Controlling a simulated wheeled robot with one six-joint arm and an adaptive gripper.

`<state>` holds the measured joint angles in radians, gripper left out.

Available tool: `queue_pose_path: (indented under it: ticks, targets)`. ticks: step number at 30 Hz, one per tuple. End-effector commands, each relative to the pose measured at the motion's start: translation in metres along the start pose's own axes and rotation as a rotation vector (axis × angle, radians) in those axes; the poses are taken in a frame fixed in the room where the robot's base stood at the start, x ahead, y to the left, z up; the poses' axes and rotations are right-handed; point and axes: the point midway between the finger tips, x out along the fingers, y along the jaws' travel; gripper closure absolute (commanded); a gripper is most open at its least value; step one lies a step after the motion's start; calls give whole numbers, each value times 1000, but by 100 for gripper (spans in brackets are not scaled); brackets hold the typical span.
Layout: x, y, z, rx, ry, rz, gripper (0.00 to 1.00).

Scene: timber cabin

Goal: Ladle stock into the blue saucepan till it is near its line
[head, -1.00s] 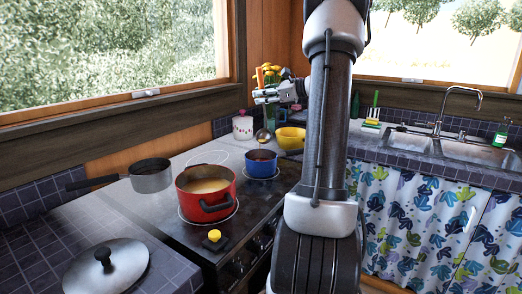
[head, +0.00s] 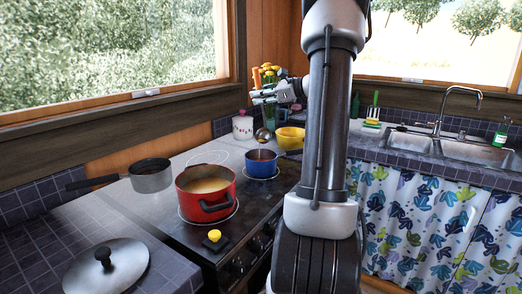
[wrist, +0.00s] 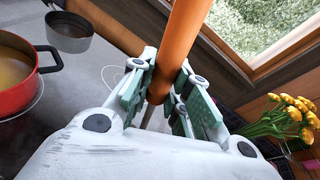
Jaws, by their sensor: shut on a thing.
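My gripper (head: 264,96) is shut on the orange handle of the ladle (wrist: 182,40). The ladle's metal bowl (head: 263,135) hangs just above the blue saucepan (head: 262,169), near its far rim, and looks tilted. I cannot tell whether the bowl holds any liquid. The blue saucepan stands on the stove's back right; brownish contents show inside, but its line cannot be made out. The red pot (head: 222,197), with pale yellow stock (head: 207,185) in it, stands in front and to the left. It also shows at the left of the wrist view (wrist: 22,98).
A grey saucepan (head: 152,181) stands left of the red pot. A yellow bowl (head: 291,137) is close behind the blue saucepan, by yellow flowers (head: 268,72) and a white lidded jar (head: 242,127). A pot lid (head: 120,272) lies front left. A yellow-knobbed item (head: 214,238) sits at the stove's front.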

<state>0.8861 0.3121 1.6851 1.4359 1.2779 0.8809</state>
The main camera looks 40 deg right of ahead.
Motion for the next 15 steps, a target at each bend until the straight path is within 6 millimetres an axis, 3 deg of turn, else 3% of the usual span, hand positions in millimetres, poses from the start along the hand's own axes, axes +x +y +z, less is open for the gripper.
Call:
queue_pose_path:
  ticks: [15]
  targets:
    - [1,6,3,-34,6,-7,100]
